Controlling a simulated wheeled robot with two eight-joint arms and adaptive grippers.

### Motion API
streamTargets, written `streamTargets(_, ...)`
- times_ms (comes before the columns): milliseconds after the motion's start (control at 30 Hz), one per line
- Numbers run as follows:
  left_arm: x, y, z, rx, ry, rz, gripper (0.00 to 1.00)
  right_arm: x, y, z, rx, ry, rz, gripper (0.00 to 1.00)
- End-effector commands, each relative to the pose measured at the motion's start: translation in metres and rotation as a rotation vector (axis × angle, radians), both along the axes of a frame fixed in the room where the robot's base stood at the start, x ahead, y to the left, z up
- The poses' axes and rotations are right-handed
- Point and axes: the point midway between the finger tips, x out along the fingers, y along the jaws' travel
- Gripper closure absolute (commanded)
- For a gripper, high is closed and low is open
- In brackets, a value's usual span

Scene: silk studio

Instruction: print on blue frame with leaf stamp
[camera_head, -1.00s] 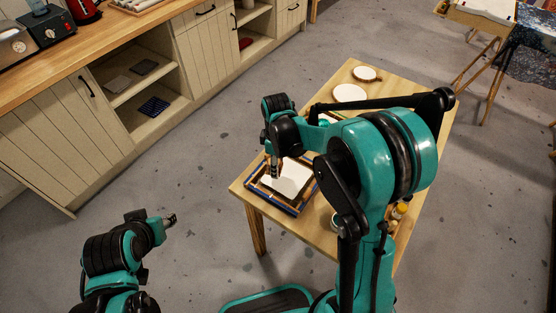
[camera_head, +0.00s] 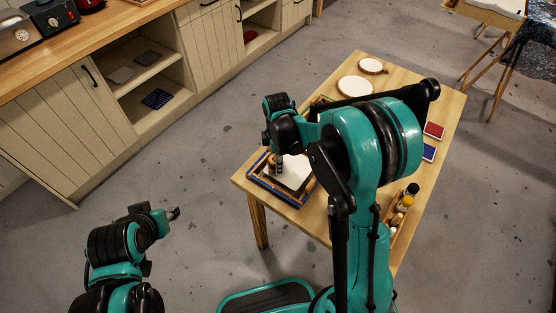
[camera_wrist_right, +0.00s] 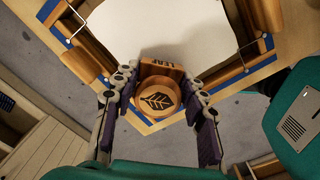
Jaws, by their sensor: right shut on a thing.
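The blue frame (camera_head: 268,197) lies on the near left end of the wooden table, with white fabric (camera_head: 297,172) stretched inside it. It also shows in the right wrist view (camera_wrist_right: 255,68). My right gripper (camera_head: 277,167) is over the left part of the frame. It is shut on the round wooden leaf stamp (camera_wrist_right: 158,97), which has a dark leaf on its face and a block marked LEAF beside it. Whether the stamp touches the fabric cannot be told. My left gripper (camera_head: 173,213) is away from the table at lower left; its jaws are too small to read.
A red pad (camera_head: 434,131) and a blue pad (camera_head: 429,152) lie at the table's right side, near several bottles (camera_head: 405,202). Two round white hoops (camera_head: 355,87) lie at the far end. A cabinet (camera_head: 80,125) stands left, across open floor.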

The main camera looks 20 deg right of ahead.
Motion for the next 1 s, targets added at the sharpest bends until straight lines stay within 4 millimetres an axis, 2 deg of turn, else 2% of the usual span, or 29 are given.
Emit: streamTargets(1000, 0.0000, 0.0000, -0.0076, 0.000, 0.000, 0.000, 0.60, 0.0001, 0.0000, -0.0100, 0.000, 0.000, -0.001, 0.76)
